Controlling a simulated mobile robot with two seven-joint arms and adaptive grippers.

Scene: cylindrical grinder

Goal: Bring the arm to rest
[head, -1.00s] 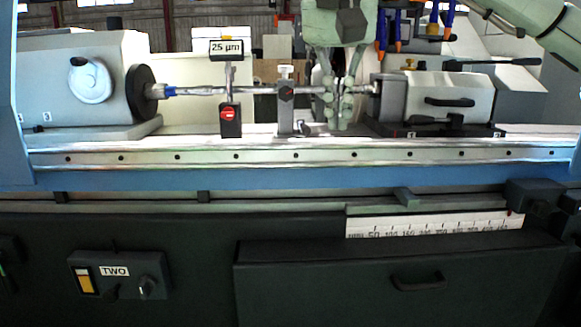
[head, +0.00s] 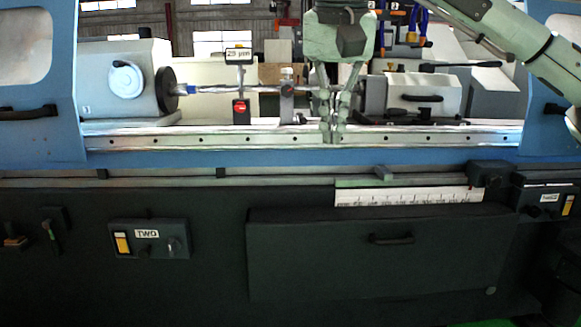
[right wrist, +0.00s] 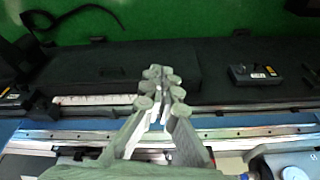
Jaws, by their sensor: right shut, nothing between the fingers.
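My right gripper (head: 333,138) hangs fingers-down in front of the grinder's table, left of the tailstock (head: 425,95). Its pale green fingers are together with nothing between them. In the right wrist view the gripper (right wrist: 160,75) also shows its fingertips close together and empty, over the front rail and dark machine front. My right arm (head: 500,35) comes in from the upper right. The shaft (head: 215,90) runs between the headstock (head: 125,82) and the tailstock; the gripper hides part of it. My left gripper does not show.
A gauge stand labelled 25 µm (head: 239,55) and a small clamp stand (head: 287,100) stand by the shaft, left of the gripper. Blue guards (head: 40,130) flank the machine. A scale strip (head: 408,197) and control boxes (head: 148,240) sit along the front. The space before the dark front looks clear.

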